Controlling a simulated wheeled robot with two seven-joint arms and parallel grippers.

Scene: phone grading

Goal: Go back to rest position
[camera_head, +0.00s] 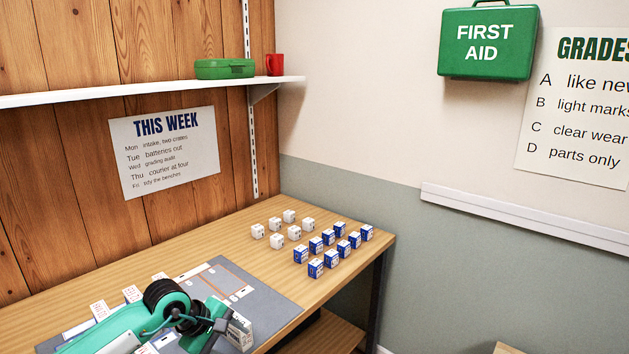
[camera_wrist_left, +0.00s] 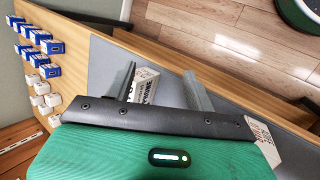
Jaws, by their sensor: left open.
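My left gripper (camera_head: 222,332) is over the front of the grey mat (camera_head: 265,300) on the wooden bench. In the left wrist view its two fingers (camera_wrist_left: 163,86) are apart, so it is open. A white box with dark print (camera_wrist_left: 146,84) shows between the fingers, close to one of them; I cannot tell if they touch. A white printed box (camera_head: 240,330) also stands beside the gripper in the head view. My arm hides part of the mat. My right gripper is in neither view.
Several white boxes with red print (camera_head: 132,293) stand behind my left arm. Small white cubes (camera_head: 275,224) and blue-and-white boxes (camera_head: 316,268) stand in rows at the bench's far end. A shelf (camera_head: 150,90) runs above. Bare bench (camera_head: 215,240) lies behind the mat.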

